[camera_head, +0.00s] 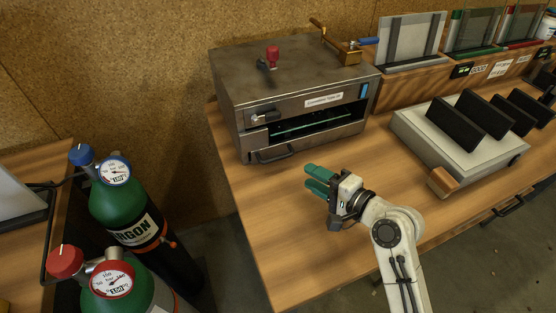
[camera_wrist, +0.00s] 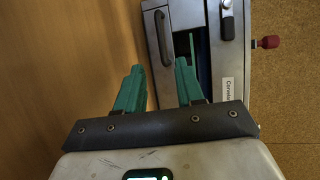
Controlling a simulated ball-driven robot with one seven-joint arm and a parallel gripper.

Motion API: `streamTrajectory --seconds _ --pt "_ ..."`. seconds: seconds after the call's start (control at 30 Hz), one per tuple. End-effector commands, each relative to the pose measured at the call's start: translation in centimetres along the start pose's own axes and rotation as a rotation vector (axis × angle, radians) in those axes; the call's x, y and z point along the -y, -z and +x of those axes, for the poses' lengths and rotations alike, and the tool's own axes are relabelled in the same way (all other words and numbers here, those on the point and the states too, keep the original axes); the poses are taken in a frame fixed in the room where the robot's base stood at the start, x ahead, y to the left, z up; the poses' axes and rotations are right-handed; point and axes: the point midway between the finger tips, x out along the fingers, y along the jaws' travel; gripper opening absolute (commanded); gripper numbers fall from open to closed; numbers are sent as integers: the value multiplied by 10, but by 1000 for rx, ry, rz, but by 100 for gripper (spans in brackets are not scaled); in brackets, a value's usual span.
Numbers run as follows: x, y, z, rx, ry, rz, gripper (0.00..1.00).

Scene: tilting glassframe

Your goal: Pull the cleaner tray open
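The cleaner is a grey metal box (camera_head: 290,85) on the wooden bench, with a dark slot in its front. The tray front (camera_head: 325,139) is a low panel below the slot, with a dark bar handle (camera_head: 275,157) at its left. The tray looks closed. In the wrist view the handle (camera_wrist: 163,38) lies just beyond the fingertips, apart from them. My gripper (camera_head: 308,176) has green fingers and is in front of the box, to the right of and below the handle in the head view. In the wrist view my gripper (camera_wrist: 158,68) is open and empty.
A red knob (camera_head: 272,57) and a brass crank device (camera_head: 345,48) sit on top of the box. A white unit with black plates (camera_head: 455,140) stands at right. Green gas cylinders (camera_head: 125,205) stand at left beyond the bench edge. Bare bench (camera_head: 270,225) lies before the box.

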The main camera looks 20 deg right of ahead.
Motion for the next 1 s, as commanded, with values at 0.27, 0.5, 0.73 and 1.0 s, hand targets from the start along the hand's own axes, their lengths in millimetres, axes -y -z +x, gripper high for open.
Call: streamTrajectory --seconds 0.27,0.5,0.73,1.0 --pt "3 -1 30 2 6 7 37" --pt "2 0 74 2 5 6 37" --pt "2 0 101 0 4 5 37" --pt "1 0 108 -1 3 4 37"
